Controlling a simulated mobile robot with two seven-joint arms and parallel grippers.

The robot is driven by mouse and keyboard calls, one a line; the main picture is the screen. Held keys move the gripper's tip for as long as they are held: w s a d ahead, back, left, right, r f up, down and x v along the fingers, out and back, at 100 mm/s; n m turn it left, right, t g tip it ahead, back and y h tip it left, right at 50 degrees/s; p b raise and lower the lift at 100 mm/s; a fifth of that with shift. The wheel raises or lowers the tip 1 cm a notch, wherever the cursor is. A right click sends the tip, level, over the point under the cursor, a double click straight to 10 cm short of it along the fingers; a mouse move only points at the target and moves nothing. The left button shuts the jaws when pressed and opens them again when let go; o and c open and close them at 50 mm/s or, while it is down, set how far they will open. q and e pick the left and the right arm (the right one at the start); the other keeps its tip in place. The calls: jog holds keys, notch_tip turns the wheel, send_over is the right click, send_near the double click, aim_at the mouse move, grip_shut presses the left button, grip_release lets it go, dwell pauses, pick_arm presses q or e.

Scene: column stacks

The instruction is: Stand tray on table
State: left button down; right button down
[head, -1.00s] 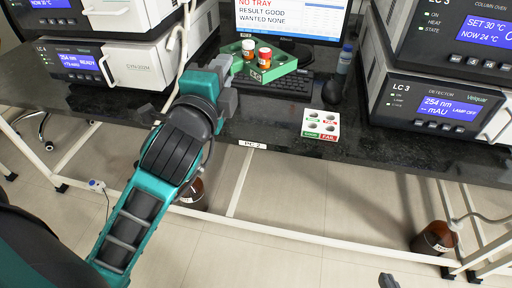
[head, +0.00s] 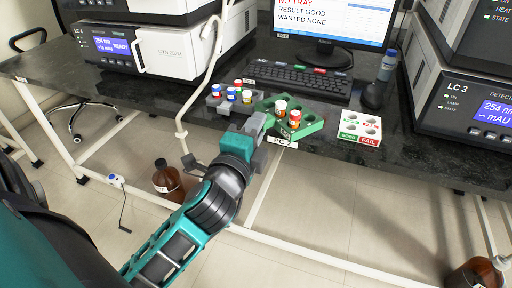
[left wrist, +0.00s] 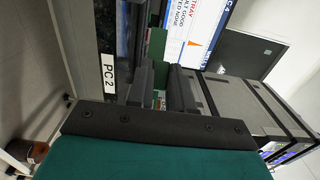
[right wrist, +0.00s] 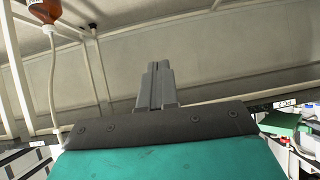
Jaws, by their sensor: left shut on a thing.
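The green tray (head: 308,125) is at the table's front edge, partly over the PC 2 label. Two vials with orange-red bodies stand in it, one with a white cap (head: 281,105) and one beside it (head: 295,118). My left gripper (head: 264,124) is shut on the tray's left end. In the left wrist view a green strip of the tray (left wrist: 156,48) shows beyond the left gripper's fingers (left wrist: 160,88). I cannot tell whether the tray touches the table (head: 400,165). My right gripper (right wrist: 157,85) shows only in the right wrist view, fingers together and empty.
A grey rack (head: 215,101) with several capped vials stands just left of the tray. A white GOOD/FAIL block (head: 361,125) is to its right. Behind are a keyboard (head: 290,78), a mouse (head: 374,95) and a monitor (head: 335,22). Detectors stand at both sides.

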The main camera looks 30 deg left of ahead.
pick_arm(q)
jog(key=shift+f+b, duration=1)
jog(key=shift+f, duration=1.05)
jog(key=c, duration=1)
grip_release()
jog(key=shift+r, duration=0.15)
